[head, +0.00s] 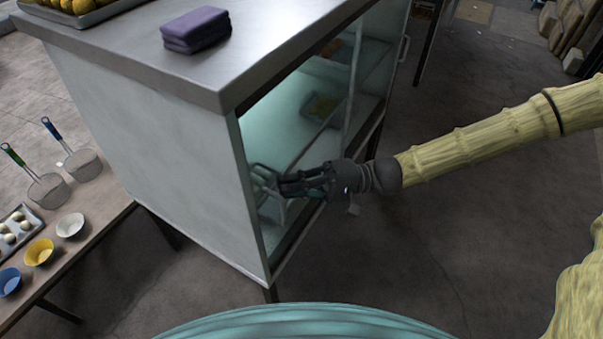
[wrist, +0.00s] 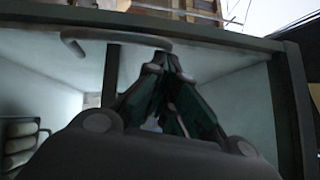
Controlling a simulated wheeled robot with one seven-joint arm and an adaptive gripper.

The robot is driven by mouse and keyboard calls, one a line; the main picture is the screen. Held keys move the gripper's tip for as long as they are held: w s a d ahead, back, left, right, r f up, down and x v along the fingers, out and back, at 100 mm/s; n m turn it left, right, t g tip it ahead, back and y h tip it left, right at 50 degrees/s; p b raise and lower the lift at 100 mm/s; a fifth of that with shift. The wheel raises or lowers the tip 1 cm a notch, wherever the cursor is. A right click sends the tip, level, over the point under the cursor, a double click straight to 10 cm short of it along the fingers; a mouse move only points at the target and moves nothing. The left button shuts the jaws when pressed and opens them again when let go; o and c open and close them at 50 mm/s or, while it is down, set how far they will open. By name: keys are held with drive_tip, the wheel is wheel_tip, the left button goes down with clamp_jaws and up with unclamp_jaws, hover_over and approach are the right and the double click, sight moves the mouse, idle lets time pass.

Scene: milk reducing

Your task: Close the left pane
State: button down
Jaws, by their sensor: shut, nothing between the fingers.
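A pale cabinet (head: 150,150) with a glazed front stands in the middle of the head view. The left part of its front shows a lit interior. A pale handle (head: 283,212) is at this left part, close to my fingers. My gripper (head: 284,185) is shut and empty, with its fingertips at the left part of the front. In the wrist view my gripper (wrist: 162,62) has its fingertips together, just below a curved pale handle (wrist: 115,36); I cannot tell whether they touch. The left pane's edges are hard to make out, so I cannot tell how far it stands open.
A folded purple cloth (head: 195,29) and a tray of yellow fruit (head: 75,12) lie on the cabinet top. Another handle (head: 403,49) is at the far right. A side table (head: 85,225) with bowls stands left. The floor in front is clear.

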drive_tip(key=shift+s+a, duration=0.15)
drive_tip(key=shift+s, duration=0.1)
idle(0.3)
drive_tip(key=v, duration=1)
drive_tip(key=shift+w+p, duration=0.3)
drive_tip(key=shift+p, duration=0.05)
